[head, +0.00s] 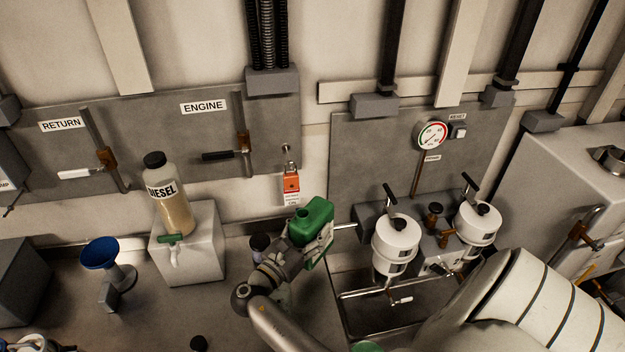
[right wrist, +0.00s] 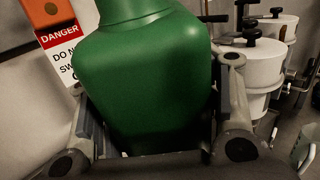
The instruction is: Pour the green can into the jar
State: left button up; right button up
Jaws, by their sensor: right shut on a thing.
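The green can (head: 314,217) is held above the bench by my right gripper (head: 306,249), which is shut on its body. In the right wrist view the green can (right wrist: 150,75) fills the middle, between the two fingers, neck upward; its top is cut off. I cannot tell for sure which thing is the jar. A small dark-topped container (head: 260,242) stands just behind my right gripper, mostly hidden by it. I see no clear left gripper.
A diesel bottle (head: 168,193) sits on a pale block (head: 202,258) at left, beside a blue funnel (head: 100,253). Two white filter housings (head: 396,246) (head: 478,224) stand over a metal tray (head: 350,312) at right. An orange danger-tagged device (head: 291,181) hangs behind the can.

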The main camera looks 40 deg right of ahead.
aim_at(299, 221)
pick_arm(q)
jog(key=shift+w+f, duration=0.2)
jog(key=shift+f, duration=0.5)
pick_arm(e)
jog(key=shift+r+h, duration=0.25)
jog(key=shift+h, duration=0.25)
pick_arm(q)
jog(key=shift+w+d, duration=0.15)
jog(key=shift+w, duration=0.1)
jog(key=shift+s, duration=0.1)
pick_arm(e)
jog(key=shift+s+a+r+t+h, duration=0.1)
jog(key=shift+a+r+h, duration=0.3)
jog(key=shift+r, duration=0.3)
jog(key=shift+s+a+r+t+h, duration=0.1)
jog(key=shift+a+r+h, duration=0.3)
jog(key=shift+r, duration=0.25)
jog(key=shift+s+a+r+t+h, duration=0.1)
jog(key=shift+a+r+h, duration=0.3)
jog(key=shift+r, duration=0.3)
pick_arm(q)
jog(key=shift+f+b, duration=0.1)
jog(key=shift+b, duration=0.25)
pick_arm(e)
jog(key=shift+a+r+h, duration=0.3)
jog(key=shift+r+h, duration=0.1)
jog(key=shift+r, duration=0.25)
jog(key=shift+a+r+h, duration=0.25)
jog(key=shift+r+h, duration=0.15)
jog(key=shift+r, duration=0.2)
